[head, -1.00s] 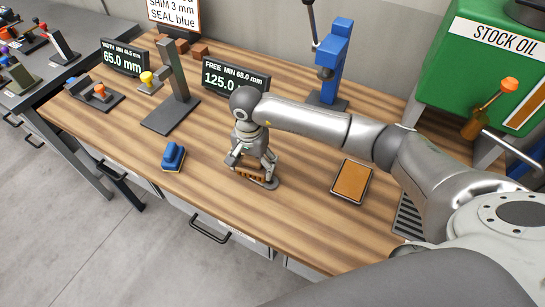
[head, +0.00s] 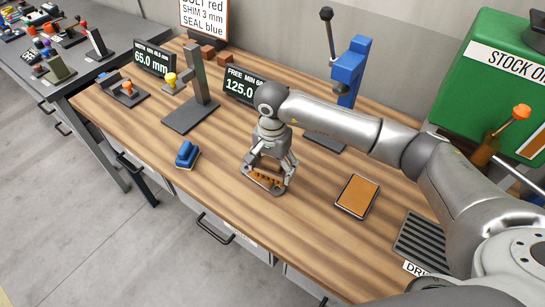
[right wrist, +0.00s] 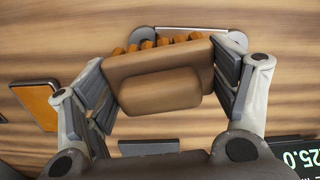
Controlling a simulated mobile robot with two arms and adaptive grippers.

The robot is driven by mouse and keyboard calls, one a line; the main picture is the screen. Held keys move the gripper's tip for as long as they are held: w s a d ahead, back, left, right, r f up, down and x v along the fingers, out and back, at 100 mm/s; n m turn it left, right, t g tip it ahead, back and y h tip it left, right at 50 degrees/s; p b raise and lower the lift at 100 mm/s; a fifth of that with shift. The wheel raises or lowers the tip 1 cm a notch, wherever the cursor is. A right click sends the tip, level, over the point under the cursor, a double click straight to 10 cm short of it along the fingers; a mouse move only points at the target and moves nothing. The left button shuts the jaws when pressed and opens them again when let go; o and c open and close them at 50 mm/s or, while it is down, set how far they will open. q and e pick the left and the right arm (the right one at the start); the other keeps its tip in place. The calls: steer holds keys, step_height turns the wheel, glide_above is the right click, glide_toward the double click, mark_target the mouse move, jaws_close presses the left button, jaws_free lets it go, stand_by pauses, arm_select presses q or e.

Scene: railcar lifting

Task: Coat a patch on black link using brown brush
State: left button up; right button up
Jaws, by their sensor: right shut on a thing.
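The brown brush (head: 267,179) is between the fingers of my right gripper (head: 272,170), low over the bench's middle. In the right wrist view, the shut gripper (right wrist: 165,85) grips the brush's brown block (right wrist: 160,88) from both sides, and its orange-brown bristle tufts show along the far edge. The dark grey link (head: 277,191) lies flat on the bench under the brush. Its rounded metallic end (right wrist: 236,38) shows beyond the brush in the wrist view. The brush hides most of the link, so I cannot tell whether bristles touch it or any coating is there. My left gripper is not in view.
A framed orange-brown pad (head: 357,196) lies to the right, and a blue block-like tool (head: 187,155) to the left. A grey upright stand (head: 195,95), a 125.0 display (head: 240,88) and a blue press (head: 350,70) stand behind. The bench front is clear.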

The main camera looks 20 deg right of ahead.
mark_target(273, 161)
steer(key=shift+s+d+r+p, duration=0.1)
steer(key=shift+r+p, duration=0.35)
steer(key=shift+r, duration=1.15)
